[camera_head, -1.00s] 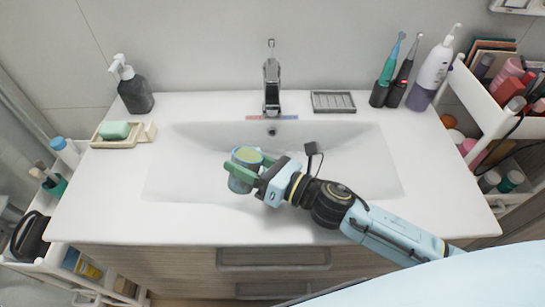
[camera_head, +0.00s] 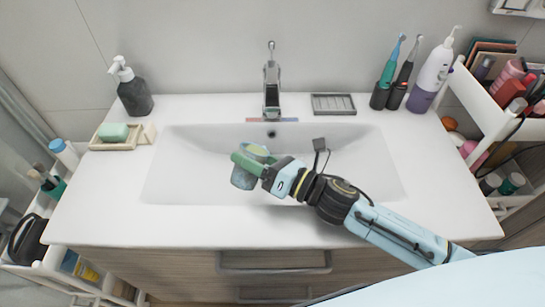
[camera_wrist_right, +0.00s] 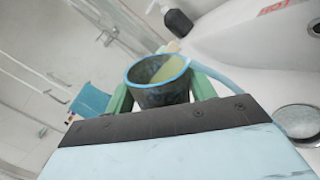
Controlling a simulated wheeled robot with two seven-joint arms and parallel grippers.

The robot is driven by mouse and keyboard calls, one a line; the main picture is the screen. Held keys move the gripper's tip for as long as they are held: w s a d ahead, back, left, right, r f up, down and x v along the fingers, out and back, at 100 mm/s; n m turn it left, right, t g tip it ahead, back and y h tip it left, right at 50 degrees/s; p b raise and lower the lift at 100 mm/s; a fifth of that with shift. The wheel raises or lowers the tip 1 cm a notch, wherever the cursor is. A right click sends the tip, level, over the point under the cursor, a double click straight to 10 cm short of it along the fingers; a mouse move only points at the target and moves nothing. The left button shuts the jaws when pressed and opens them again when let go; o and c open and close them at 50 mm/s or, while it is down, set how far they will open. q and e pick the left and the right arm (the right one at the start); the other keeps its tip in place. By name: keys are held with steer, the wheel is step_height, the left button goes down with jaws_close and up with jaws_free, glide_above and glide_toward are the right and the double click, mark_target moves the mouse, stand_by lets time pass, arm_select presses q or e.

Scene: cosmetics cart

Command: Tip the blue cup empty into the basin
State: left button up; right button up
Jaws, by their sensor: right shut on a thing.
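The blue cup (camera_head: 242,180) is held over the left middle of the white basin (camera_head: 370,175). My right gripper (camera_head: 251,163) is shut on it, its green fingers on either side of the cup. The cup is tilted, its mouth leaning toward the back of the basin. In the right wrist view the cup (camera_wrist_right: 160,95) shows its bright blue rim and a pale yellowish content inside. A pale blue strip runs from the rim to the right there; I cannot tell if it is liquid pouring. My left gripper is not in view.
The faucet (camera_head: 271,85) stands at the back centre. A soap dispenser (camera_head: 133,88) and soap dish (camera_head: 117,136) sit at the left, toothbrushes (camera_head: 391,72) and a white-purple bottle (camera_head: 433,70) at the back right. Carts flank the counter. The basin's right side is clear.

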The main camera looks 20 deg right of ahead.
mark_target(262, 148)
steer(key=shift+w+d+f+m+b, duration=0.15)
steer(key=shift+d+f+m+b, duration=0.15)
steer(key=shift+m, duration=0.3)
steer(key=shift+f, duration=0.1)
steer(key=shift+f+m+b, duration=0.1)
steer(key=shift+m+b, duration=0.25)
steer(key=shift+m, duration=0.05)
steer(key=shift+r+m, duration=0.2)
steer(key=shift+m, duration=0.1)
steer(key=shift+w, duration=0.1)
steer(key=shift+w+d+r+m+t+p, duration=0.1)
steer(key=shift+r+m+t, duration=0.1)
steer(key=shift+m, duration=0.65)
steer(key=shift+d+r+m+t+p, duration=0.1)
steer(key=shift+r+m+t, duration=0.1)
steer(key=shift+m, duration=0.6)
steer(key=shift+w+d+r+m+t+p, duration=0.1)
steer(key=shift+r+m, duration=0.1)
steer(key=shift+m, duration=0.65)
steer(key=shift+w+d+r+m+h, duration=0.15)
steer(key=shift+w+d+m+h, duration=0.2)
steer(key=shift+m, duration=0.25)
steer(key=shift+w+d+m+p, duration=0.2)
steer(key=shift+d+m+p, duration=0.15)
steer(key=shift+m+p, duration=0.1)
steer(key=shift+d+f+m+t, duration=0.1)
steer(key=shift+f+m+t, duration=0.2)
steer(key=shift+m, duration=0.15)
